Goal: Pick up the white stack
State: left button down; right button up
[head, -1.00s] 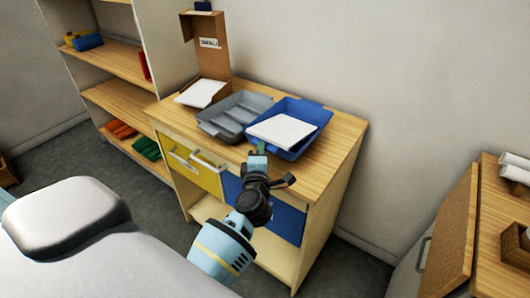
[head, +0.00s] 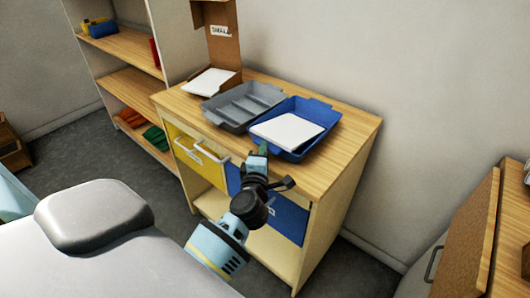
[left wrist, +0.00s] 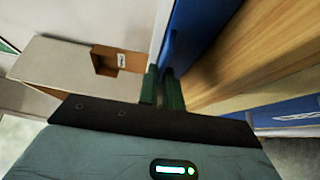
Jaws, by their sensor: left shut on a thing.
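The white stack (head: 288,130) is a flat, pale, square slab. It lies in the blue tray (head: 329,114), near the tray's open top, on the wooden cabinet top. My left gripper (head: 264,147) is at the near side of the blue tray, just below the stack's near edge. In the left wrist view its green fingers (left wrist: 161,88) are close together, with the blue tray (left wrist: 187,38) rising straight from between their tips. They appear shut on the tray's near rim; the exact contact is hard to see. My right gripper is out of view.
A grey divided tray (head: 238,106) sits left of the blue one. Behind it stands a brown cardboard holder (head: 222,45) with another white slab (head: 208,82). The wooden cabinet top (head: 345,135) is bare at right. A shelf unit (head: 120,45) stands left.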

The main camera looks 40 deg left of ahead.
pick_arm(q)
jog(key=c, duration=2)
grip_release()
jog(key=shift+f, duration=0.15)
jog(key=o, duration=0.4)
jog(key=shift+o, duration=0.2)
jog(key=shift+d+r, duration=0.1)
jog(key=shift+r, duration=0.15)
jog(key=v, duration=1.2)
